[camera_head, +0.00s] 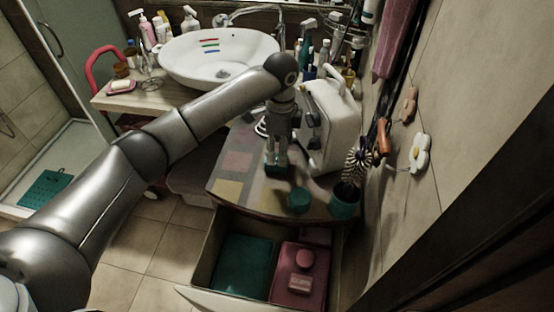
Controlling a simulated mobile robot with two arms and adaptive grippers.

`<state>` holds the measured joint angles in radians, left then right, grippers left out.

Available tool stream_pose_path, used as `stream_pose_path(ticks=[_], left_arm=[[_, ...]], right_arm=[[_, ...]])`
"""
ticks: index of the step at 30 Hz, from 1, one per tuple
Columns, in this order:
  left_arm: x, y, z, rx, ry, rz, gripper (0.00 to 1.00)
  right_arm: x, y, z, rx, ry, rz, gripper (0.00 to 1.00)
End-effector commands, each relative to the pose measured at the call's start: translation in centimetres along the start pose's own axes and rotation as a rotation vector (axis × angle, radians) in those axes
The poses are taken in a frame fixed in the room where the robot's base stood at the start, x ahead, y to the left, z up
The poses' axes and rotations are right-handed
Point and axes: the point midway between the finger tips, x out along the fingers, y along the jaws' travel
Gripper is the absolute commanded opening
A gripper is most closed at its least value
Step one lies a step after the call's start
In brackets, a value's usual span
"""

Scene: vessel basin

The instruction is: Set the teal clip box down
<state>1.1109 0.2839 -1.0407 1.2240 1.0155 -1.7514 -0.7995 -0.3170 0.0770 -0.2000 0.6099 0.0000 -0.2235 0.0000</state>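The teal clip box (277,171) shows as a small dark teal block at the fingertips of my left gripper (277,163). The gripper points down over the patterned counter top (232,188), with its fingers around the box. The fingers hide part of the box. I cannot tell whether its underside touches the counter. My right gripper is not in view.
A small teal round object (299,200) and a teal cup (344,203) with brushes stand near the counter's front right. A white case (328,122) stands behind. Below, an open drawer (205,262) holds teal and pink items.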

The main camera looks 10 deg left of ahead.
Motion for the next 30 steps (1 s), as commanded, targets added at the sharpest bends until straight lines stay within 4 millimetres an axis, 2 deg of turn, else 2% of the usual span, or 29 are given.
stream_pose_path(ticks=[4,9,17,30], left_arm=[[1.8,0.6,0.8,-0.001,-0.003,0.005,0.62],[4.0,0.5,0.7,0.001,-0.001,0.002,0.62],[4.6,0.5,0.7,0.001,-0.001,0.001,0.62],[4.5,0.5,0.7,0.001,-0.001,0.0,0.1]], right_arm=[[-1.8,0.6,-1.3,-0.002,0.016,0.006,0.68],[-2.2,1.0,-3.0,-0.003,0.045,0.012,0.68],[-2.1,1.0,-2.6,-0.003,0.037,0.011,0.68],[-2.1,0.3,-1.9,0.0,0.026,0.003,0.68]])
